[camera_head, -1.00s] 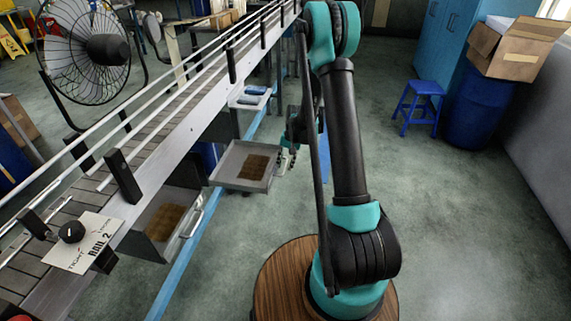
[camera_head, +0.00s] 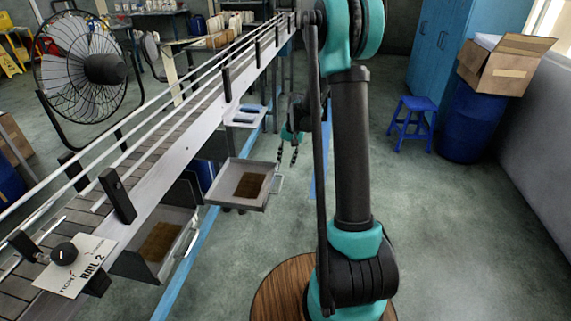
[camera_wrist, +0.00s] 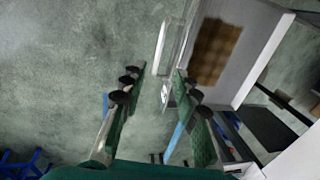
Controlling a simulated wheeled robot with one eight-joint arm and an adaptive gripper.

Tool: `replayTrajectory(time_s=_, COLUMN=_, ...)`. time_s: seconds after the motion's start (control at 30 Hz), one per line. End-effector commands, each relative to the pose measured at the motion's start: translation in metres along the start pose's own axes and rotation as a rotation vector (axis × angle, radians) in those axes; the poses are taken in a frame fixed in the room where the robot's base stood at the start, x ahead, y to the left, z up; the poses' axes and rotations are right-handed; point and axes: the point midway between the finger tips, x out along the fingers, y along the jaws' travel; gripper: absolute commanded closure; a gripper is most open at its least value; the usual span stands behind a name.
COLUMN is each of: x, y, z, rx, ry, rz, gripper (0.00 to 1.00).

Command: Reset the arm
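My gripper (camera_head: 288,160) hangs in the head view just right of the upper open drawer, beside its handle (camera_head: 277,183). Its two fingers are apart and it looks empty. In the wrist view my gripper (camera_wrist: 160,82) shows two green fingers with black pads and a clear gap between them. The drawer's handle (camera_wrist: 173,45) lies beyond the fingertips; I cannot tell whether they touch it. The grey drawer (camera_head: 222,196) holds a brown square patch (camera_head: 250,185), which also shows in the wrist view (camera_wrist: 215,52).
A second open drawer (camera_head: 130,267) is at lower left under the conveyor (camera_head: 150,180). A fan (camera_head: 80,65) stands at left. A blue stool (camera_head: 412,115), a blue barrel (camera_head: 470,120) and a cardboard box (camera_head: 500,65) are at right. The floor (camera_head: 450,230) at right is clear.

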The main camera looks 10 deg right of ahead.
Motion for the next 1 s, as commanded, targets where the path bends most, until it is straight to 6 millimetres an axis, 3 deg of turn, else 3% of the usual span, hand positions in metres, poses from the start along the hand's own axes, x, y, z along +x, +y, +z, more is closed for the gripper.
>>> replayTrajectory(time_s=0.27, x=-0.001, y=0.0, z=0.001, rx=-0.001, ry=0.001, rz=0.0, gripper=0.69)
replayTrajectory(time_s=0.43, x=-0.016, y=0.006, z=0.019, rx=-0.024, ry=0.024, rz=0.005, gripper=0.69)
replayTrajectory(time_s=0.7, x=-0.058, y=0.033, z=0.089, rx=-0.113, ry=0.112, rz=0.027, gripper=0.69)
replayTrajectory(time_s=1.0, x=-0.079, y=0.071, z=0.175, rx=-0.223, ry=0.213, rz=0.061, gripper=0.69)
